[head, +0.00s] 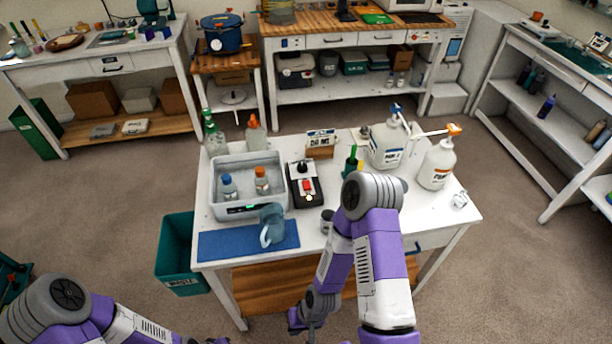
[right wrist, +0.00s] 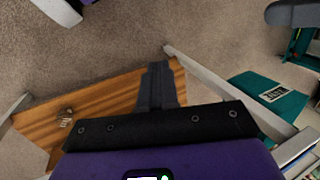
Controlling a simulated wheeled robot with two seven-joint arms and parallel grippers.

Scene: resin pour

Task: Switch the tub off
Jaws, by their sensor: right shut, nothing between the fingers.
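The tub (head: 222,213) is a grey open box at the left of the white table, with two bottles standing in it. One bottle has a blue cap (head: 228,187) and one an orange cap (head: 262,181). A small dark panel shows on its front wall; its reading is too small to tell. My right gripper (head: 312,332) hangs low in front of the table, below its top and apart from the tub. In the right wrist view its fingers (right wrist: 158,85) are together and empty. Only my left arm shows at lower left; its fingers are out of frame.
A blue mat (head: 222,245) with a blue-grey jug (head: 271,225) lies before the tub. A black device with a red switch (head: 307,185) stands right of it. Pump bottles (head: 436,165) stand at right. A green waste bin (head: 180,262) is on the floor at left.

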